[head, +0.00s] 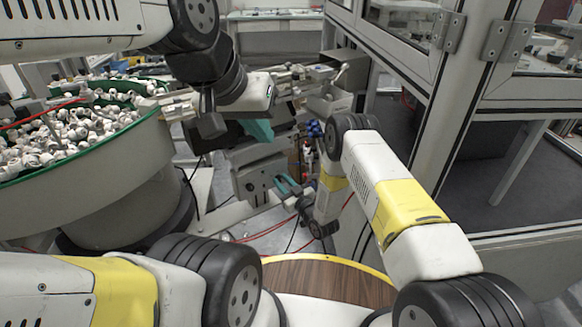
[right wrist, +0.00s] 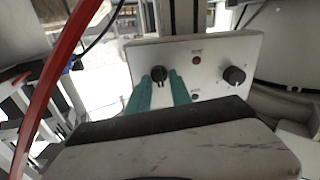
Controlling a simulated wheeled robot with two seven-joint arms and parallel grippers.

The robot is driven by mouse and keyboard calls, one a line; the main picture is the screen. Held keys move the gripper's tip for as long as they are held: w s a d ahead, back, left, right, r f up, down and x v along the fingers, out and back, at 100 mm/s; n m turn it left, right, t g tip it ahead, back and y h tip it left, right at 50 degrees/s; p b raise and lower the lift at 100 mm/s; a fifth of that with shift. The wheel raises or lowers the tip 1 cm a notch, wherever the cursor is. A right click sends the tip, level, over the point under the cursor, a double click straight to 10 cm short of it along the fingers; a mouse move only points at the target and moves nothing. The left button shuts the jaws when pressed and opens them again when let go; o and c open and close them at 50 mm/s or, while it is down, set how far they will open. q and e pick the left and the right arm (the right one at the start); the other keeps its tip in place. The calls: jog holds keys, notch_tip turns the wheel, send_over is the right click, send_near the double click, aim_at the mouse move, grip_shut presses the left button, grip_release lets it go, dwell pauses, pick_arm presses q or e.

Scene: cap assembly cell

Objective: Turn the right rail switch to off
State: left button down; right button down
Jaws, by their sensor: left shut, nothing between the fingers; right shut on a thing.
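A grey control box (head: 252,178) stands in the middle of the head view. In the right wrist view its pale front panel (right wrist: 215,80) carries a black switch knob (right wrist: 158,74) at left, which I take as the right rail switch. My right gripper (head: 286,186) is at the panel. In the right wrist view its teal fingers (right wrist: 160,88) stand on either side of the switch knob, shut on it. The knob's lower part is partly hidden by the fingers. My left gripper (head: 261,131) is shut and empty, above the box.
The panel also has a round black dial (right wrist: 234,75), a red lamp (right wrist: 197,60) and a green lamp (right wrist: 195,96). A large feeder bowl (head: 100,165) with many white caps stands at left. A metal-framed enclosure (head: 445,110) stands close at right. A red cable (right wrist: 62,70) crosses the wrist view.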

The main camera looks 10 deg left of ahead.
jog(key=shift+m, duration=0.5)
jog(key=c, duration=1.2)
grip_release()
jog(key=shift+d, duration=0.1)
jog(key=v, duration=0.7)
jog(key=shift+s+d, duration=0.2)
jog(key=shift+s, duration=0.1)
